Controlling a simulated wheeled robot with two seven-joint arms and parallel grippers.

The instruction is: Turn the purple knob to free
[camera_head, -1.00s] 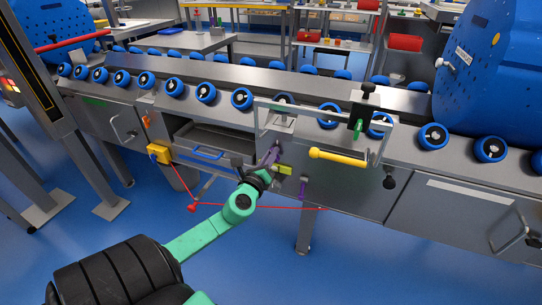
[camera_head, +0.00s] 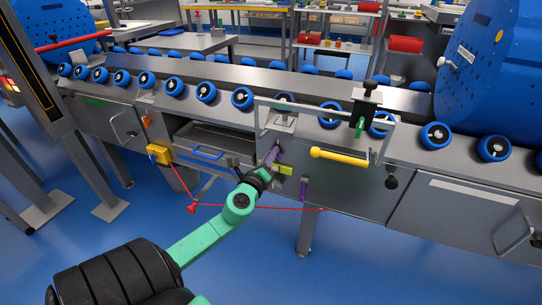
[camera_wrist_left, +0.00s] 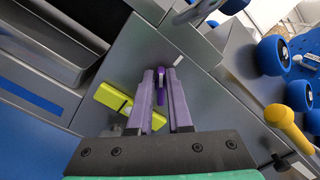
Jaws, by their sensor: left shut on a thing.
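The purple knob (camera_wrist_left: 160,76) is on the grey front panel. In the left wrist view it shows between the fingertips of my left gripper (camera_wrist_left: 161,84), its dark purple body partly covered by them. My left gripper (camera_head: 273,154) has light purple fingers shut on the knob. In the head view the fingers reach the panel below the rail and mostly hide the knob. A white mark (camera_wrist_left: 178,60) is on the panel close to the knob. My right gripper is not in view.
A yellow-green block (camera_wrist_left: 117,100) sits close beside the fingers, also in the head view (camera_head: 285,170). A second purple piece (camera_head: 304,188) hangs to the lower right. A yellow handle (camera_head: 338,156) juts out at right. A red cord (camera_head: 260,207) runs below. An open drawer (camera_head: 210,140) is at left.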

